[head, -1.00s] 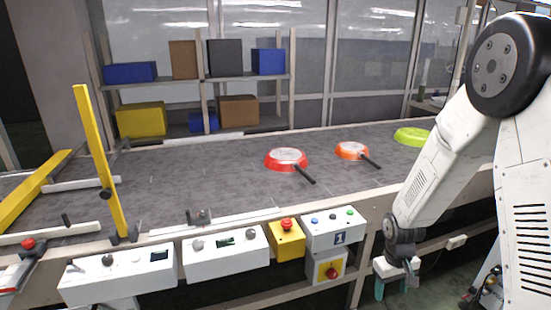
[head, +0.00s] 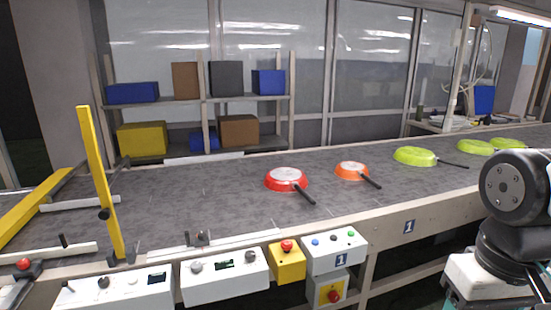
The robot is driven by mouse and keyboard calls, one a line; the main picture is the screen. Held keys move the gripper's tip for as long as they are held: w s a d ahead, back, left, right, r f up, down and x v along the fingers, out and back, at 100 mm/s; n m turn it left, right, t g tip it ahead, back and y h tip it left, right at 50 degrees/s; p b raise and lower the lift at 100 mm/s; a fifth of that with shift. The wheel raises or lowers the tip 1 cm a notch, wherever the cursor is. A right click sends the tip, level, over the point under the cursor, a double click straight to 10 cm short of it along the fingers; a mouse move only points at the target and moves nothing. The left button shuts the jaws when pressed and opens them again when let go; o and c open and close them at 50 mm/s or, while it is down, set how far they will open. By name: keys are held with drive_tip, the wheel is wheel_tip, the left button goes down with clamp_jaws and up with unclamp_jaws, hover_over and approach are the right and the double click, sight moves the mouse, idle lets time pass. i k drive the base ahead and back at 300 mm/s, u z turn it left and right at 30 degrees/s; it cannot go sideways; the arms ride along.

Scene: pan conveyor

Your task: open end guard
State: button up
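At the left end of the conveyor, a long yellow bar (head: 100,180) with a black knob stands steeply from the front edge, leaning a little left. A second yellow bar (head: 32,205) runs low and slanting across the far left. I take these for the end guard, but cannot tell which part is the guard itself. My arm is at the lower right, well away from both bars. A white block of it with a teal piece, probably my gripper (head: 446,292), shows at the bottom edge. Its fingertips are cut off and its opening is hidden.
The conveyor belt (head: 230,214) carries a red pan (head: 287,178), an orange pan (head: 351,170) and several green pans (head: 414,155). Control boxes (head: 225,277) and a yellow box with a red button (head: 287,262) line the front. A shelf (head: 190,101) with boxes stands behind.

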sight(15, 219)
drive_tip(key=u, duration=2.25)
drive_tip(key=i, duration=0.75)
drive_tip(key=u, duration=0.75)
drive_tip(key=i, duration=1.5)
drive_tip(key=z, duration=1.2)
drive_tip(key=i, duration=0.65)
drive_tip(key=z, duration=0.6)
